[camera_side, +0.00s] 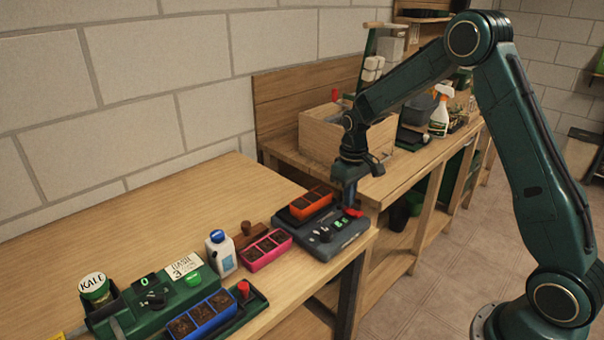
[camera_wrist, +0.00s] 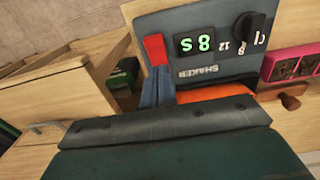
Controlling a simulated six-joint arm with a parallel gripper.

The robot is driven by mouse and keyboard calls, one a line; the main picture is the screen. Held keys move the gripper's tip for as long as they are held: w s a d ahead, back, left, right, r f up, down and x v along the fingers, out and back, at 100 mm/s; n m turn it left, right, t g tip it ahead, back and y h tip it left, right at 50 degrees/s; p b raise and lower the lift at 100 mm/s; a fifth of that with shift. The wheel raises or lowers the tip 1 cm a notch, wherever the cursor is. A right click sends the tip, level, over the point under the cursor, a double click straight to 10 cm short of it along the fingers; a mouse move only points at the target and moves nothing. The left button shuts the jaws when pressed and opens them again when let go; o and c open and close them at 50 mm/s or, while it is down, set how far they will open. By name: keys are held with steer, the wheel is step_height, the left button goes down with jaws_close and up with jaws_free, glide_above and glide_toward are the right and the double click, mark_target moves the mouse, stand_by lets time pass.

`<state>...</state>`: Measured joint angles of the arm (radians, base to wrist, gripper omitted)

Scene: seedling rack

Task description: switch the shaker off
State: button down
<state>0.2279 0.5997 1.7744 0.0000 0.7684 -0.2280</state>
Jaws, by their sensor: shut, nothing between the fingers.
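The shaker (camera_side: 322,238) is a dark grey box near the right end of the table, with an orange seedling tray (camera_side: 311,202) on top. In the wrist view its front panel (camera_wrist: 205,20) shows a lit display (camera_wrist: 195,43), a black dial (camera_wrist: 249,32) and the word SHAKER. A red switch lever (camera_wrist: 154,49) sits beside the display; it also shows in the side view (camera_side: 353,212). My gripper (camera_wrist: 157,72) is shut and empty, its fingertips right at the lever's end. I cannot tell whether they touch it. My gripper hides part of the shaker in the side view.
A pink seedling tray (camera_side: 265,250), a white bottle (camera_side: 221,252) and a green device (camera_side: 160,300) with a blue tray (camera_side: 203,315) stand to the left. A wooden box (camera_side: 325,135) stands on the bench behind. The table's back left is clear.

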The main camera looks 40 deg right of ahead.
mark_target(348, 210)
step_height(348, 210, up, 6)
steer(key=shift+f, duration=0.1)
stand_by(0.8)
stand_by(0.3)
steer(key=s+a+r+t, duration=0.3)
steer(key=s+a+r, duration=0.3)
steer(key=s+r, duration=0.65)
steer(key=s+a+r+t, duration=0.1)
steer(key=s+a, duration=0.1)
steer(key=s, duration=0.5)
steer(key=s+a+r+t, duration=0.1)
steer(key=s+a, duration=0.1)
steer(key=s, duration=0.6)
steer(key=shift+s+a+t, duration=0.2)
steer(key=shift+a+t, duration=0.1)
